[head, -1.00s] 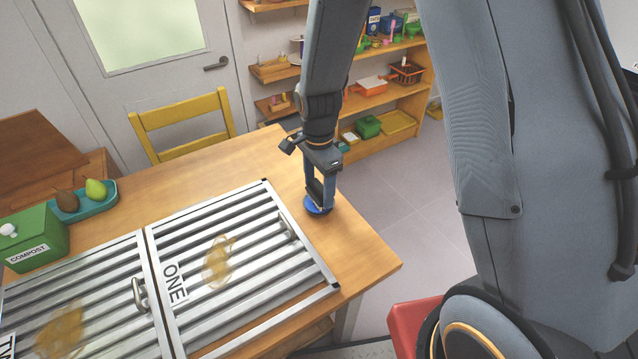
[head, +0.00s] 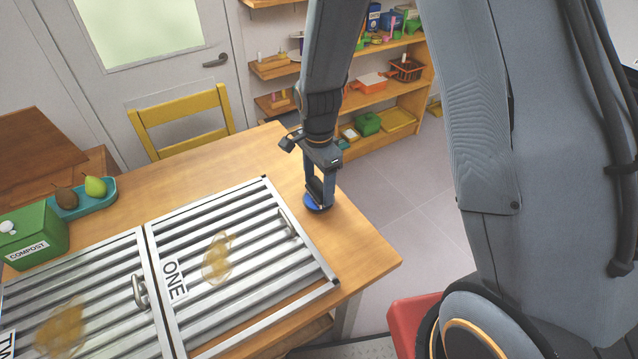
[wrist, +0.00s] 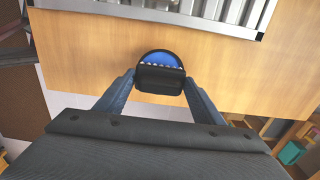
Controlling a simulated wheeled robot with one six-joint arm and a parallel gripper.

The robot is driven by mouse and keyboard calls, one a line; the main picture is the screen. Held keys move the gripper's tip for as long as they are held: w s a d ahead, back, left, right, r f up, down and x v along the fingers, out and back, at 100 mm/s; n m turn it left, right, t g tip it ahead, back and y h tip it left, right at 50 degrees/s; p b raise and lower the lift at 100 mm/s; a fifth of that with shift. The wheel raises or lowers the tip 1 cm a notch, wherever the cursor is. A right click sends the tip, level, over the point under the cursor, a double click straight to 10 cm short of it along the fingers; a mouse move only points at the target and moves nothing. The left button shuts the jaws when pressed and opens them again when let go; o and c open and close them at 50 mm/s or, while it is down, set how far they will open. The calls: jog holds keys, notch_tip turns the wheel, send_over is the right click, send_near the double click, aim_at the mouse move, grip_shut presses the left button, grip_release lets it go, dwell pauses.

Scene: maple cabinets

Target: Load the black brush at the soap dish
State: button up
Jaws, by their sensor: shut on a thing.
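My gripper (head: 318,194) points down at the right end of the table, its jaws closed on the black brush (wrist: 160,80). The blue soap dish (head: 316,208) is a small round dish on the wood, right beneath the gripper. In the wrist view the brush sits between the fingertips and covers the near part of the soap dish (wrist: 158,58). A row of small white spots shows along the brush's edge against the blue. I cannot tell how firmly the brush touches the dish.
Left of the dish lies a ribbed metal shutter panel (head: 258,228) labelled ONE, with a brown smear (head: 217,258) and a handle. Beyond are a green compost box (head: 36,240), a teal tray (head: 106,199) with fruit and a yellow chair (head: 182,107). Bare table lies around the dish.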

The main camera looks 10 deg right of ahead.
aim_at(319, 182)
jog(key=shift+f, duration=0.45)
dwell(1.6)
jog(key=shift+r, duration=0.1)
jog(key=shift+r+p, duration=2.75)
jog(key=shift+r, duration=0.7)
